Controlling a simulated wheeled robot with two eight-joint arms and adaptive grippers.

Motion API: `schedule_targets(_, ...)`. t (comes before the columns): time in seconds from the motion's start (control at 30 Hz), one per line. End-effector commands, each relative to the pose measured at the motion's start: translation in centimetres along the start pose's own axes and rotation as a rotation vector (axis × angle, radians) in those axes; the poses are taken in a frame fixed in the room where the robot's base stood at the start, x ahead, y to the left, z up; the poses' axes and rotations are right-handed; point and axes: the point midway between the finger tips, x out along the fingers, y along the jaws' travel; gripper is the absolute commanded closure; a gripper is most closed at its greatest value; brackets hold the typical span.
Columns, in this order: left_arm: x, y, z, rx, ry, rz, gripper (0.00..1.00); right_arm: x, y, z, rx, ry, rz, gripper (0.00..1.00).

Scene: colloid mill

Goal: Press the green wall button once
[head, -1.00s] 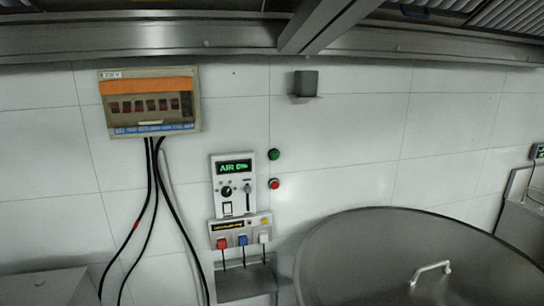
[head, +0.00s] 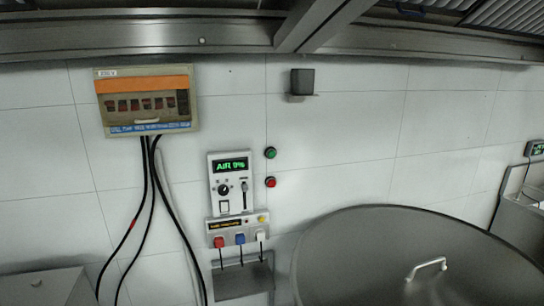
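The green wall button (head: 270,153) is a small round button on the white tiled wall. It sits just right of a grey control panel (head: 231,182) with a lit green display that reads "AIR" and a percentage. A red button (head: 270,182) is directly below the green one. Nothing covers either button. Neither of my grippers shows in the head view.
A large metal vessel with a lidded top (head: 415,250) fills the lower right. A breaker box (head: 148,100) hangs at upper left, with black cables (head: 148,200) running down. A socket strip (head: 238,228) with plugs is below the panel. A metal hood (head: 140,38) spans the top.

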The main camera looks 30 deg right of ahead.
Motion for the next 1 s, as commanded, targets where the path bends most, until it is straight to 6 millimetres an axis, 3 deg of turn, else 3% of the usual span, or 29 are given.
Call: schedule_targets(1.0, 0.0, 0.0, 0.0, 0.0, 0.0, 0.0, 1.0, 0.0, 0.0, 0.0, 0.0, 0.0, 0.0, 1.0)
